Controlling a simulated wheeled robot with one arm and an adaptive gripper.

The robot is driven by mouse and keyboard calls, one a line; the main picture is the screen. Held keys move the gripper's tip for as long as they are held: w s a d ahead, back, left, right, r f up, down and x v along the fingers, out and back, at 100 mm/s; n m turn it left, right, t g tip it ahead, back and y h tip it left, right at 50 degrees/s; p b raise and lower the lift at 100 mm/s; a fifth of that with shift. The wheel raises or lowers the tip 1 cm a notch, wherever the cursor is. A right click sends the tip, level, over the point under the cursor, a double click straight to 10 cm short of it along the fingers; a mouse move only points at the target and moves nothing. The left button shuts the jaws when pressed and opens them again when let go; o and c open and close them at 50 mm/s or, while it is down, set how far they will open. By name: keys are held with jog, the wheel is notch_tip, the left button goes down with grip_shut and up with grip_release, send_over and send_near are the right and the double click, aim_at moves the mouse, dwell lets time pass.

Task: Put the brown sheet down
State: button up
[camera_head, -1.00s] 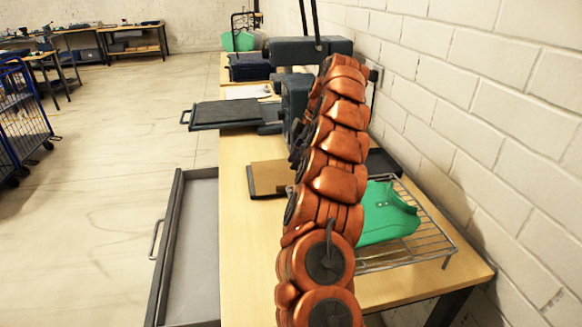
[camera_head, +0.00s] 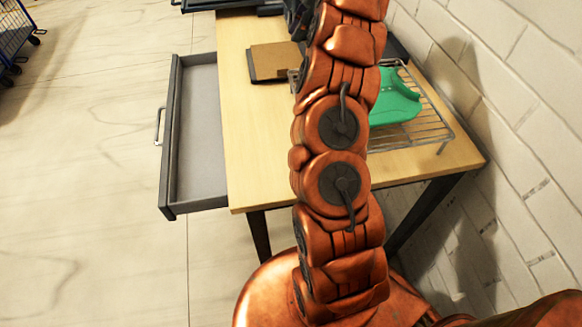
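The brown sheet (camera_head: 274,60) is a flat, rectangular piece with a darker strip along its left and front edges. It is over the wooden table (camera_head: 255,130), left of my copper-coloured arm. I cannot tell whether it lies flat on the wood or is held just above it. My arm hides its right end. A small grey part (camera_head: 294,78) shows at the sheet's right edge and may be a tip of my gripper. The rest of my gripper is hidden behind the arm, so its grip on the sheet does not show.
An open grey drawer (camera_head: 166,150) juts out from the table's left side. A wire rack (camera_head: 432,118) with a green item (camera_head: 396,98) stands on the right, near the white brick wall (camera_head: 520,110). The tabletop in front of the sheet is clear.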

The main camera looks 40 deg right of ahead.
jog(key=s+a+r+m+g, duration=0.15)
jog(key=s+a, duration=0.35)
jog(key=a, duration=0.8)
jog(key=s+a+r+m+g, duration=0.1)
jog(key=s+a+r+m, duration=0.35)
jog(key=a, duration=0.75)
jog(key=s+a+f+m+h, duration=0.1)
jog(key=s+f, duration=0.3)
jog(key=s, duration=0.5)
jog(key=s+a+f+m+g+h, duration=0.1)
jog(key=s+a+f+m, duration=0.2)
jog(key=s, duration=0.7)
jog(key=s+a+f+m+h, duration=0.2)
jog(key=s+f, duration=0.3)
jog(key=s, duration=0.5)
jog(key=shift+a+m, duration=0.3)
